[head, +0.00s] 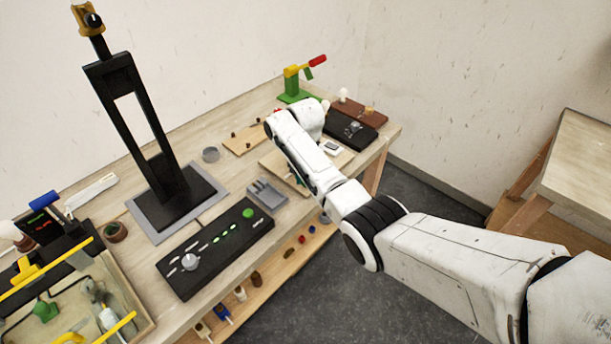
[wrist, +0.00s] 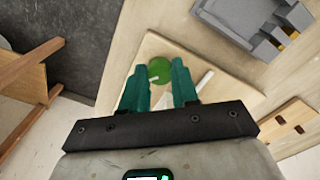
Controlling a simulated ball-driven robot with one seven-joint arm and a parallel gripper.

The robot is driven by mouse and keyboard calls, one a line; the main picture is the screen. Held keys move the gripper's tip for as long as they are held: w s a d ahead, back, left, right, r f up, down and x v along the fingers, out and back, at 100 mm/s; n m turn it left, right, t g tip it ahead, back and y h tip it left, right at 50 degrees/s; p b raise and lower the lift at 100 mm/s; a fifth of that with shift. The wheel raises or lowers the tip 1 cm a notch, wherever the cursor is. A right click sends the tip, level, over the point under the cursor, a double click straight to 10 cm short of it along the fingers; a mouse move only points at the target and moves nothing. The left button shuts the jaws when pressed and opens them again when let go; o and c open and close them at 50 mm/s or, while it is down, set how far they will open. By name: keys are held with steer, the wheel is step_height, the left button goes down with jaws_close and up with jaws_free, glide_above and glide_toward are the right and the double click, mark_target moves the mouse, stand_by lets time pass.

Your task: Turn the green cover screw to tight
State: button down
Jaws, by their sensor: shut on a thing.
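The green cover screw (wrist: 159,69) shows in the wrist view as a round green head with a pale mark on its edge. It sits over a light wooden board (wrist: 209,107). My gripper (wrist: 159,82) has its two teal fingers on either side of the screw head, shut on it. In the head view, the board (head: 270,160) is partly covered by my arm. There the screw and most of my gripper are hidden behind the arm.
A grey tray (wrist: 235,28) lies close to the board; it also shows in the head view (head: 266,192). A black control panel (head: 215,247) and a tall black stand (head: 140,130) are to the left. A green clamp with red handle (head: 293,85) stands behind.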

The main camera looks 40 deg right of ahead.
steer(key=shift+r, duration=0.15)
steer(key=c, duration=0.8)
jaws_free()
steer(key=shift+c, duration=0.2)
step_height(320, 180, up, 11)
steer(key=b, duration=0.1)
steer(key=shift+b, duration=0.4)
steer(key=shift+f, duration=0.2)
